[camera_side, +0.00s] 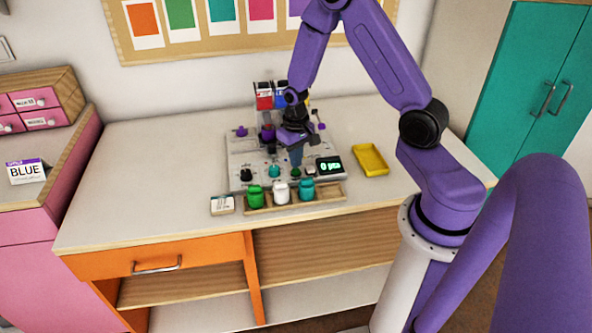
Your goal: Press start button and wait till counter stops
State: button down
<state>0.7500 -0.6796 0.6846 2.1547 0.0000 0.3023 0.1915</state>
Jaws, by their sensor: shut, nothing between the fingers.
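The bead board (240,158) is a pale panel lying on the table, with several coloured knobs and posts on it. A counter display (329,166) at its front right is black with green characters that look like "0 pcs". A small green button-like piece (295,172) shows just below the fingertips. I cannot tell whether the fingertips touch it, or which piece is the start button.
Green (256,196), white (282,193) and teal (307,189) jars stand in a wooden tray (331,196) at the front. A labelled white box (222,205) lies left of it. A yellow tray (370,160) lies to the right. The table's left side is clear.

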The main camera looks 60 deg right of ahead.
aim_at(295, 171)
jog(key=shift+f, duration=0.95)
dwell(0.6)
jog(key=shift+r, duration=3.5)
jog(key=shift+a+r, duration=0.1)
jog(key=shift+a, duration=0.05)
jog(key=s+a+r+n, duration=0.6)
jog(key=s+a, duration=0.2)
jog(key=s+a+r+n, duration=0.5)
jog(key=s+a, duration=0.3)
jog(key=s+r+n, duration=0.2)
jog(key=s+n, duration=0.2)
jog(key=s, duration=0.4)
jog(key=shift+s+a+r+n, duration=0.15)
jog(key=shift+s+r+n, duration=0.05)
jog(key=shift+r+n, duration=0.15)
